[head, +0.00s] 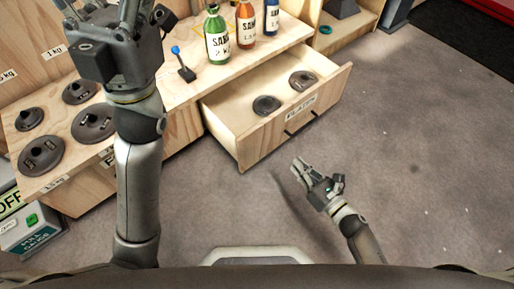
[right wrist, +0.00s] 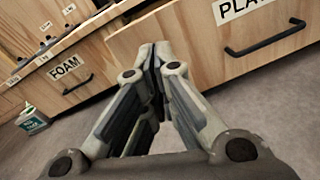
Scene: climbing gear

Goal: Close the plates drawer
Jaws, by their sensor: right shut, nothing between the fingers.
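The plates drawer (head: 262,143) is pulled out from the wooden bench in the head view. Its front has a "PLATES" label and a dark bar handle (head: 300,123). Two dark weight plates (head: 266,105) lie inside. The drawer front (right wrist: 205,58) also shows in the right wrist view, with its handle (right wrist: 265,38) at the upper right. My right gripper (head: 299,166) is shut and empty, in front of and below the drawer front, apart from the handle. My left gripper (head: 97,8) is over the bench at the upper left; its fingertips are cut off by the frame.
Several sauce-type bottles (head: 246,24) and a blue-knobbed lever (head: 182,65) stand on the bench top above the drawer. Several weight plates (head: 41,153) lie on the left part. A foam drawer (right wrist: 75,78) is beside it. The grey floor (head: 430,150) at right is clear.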

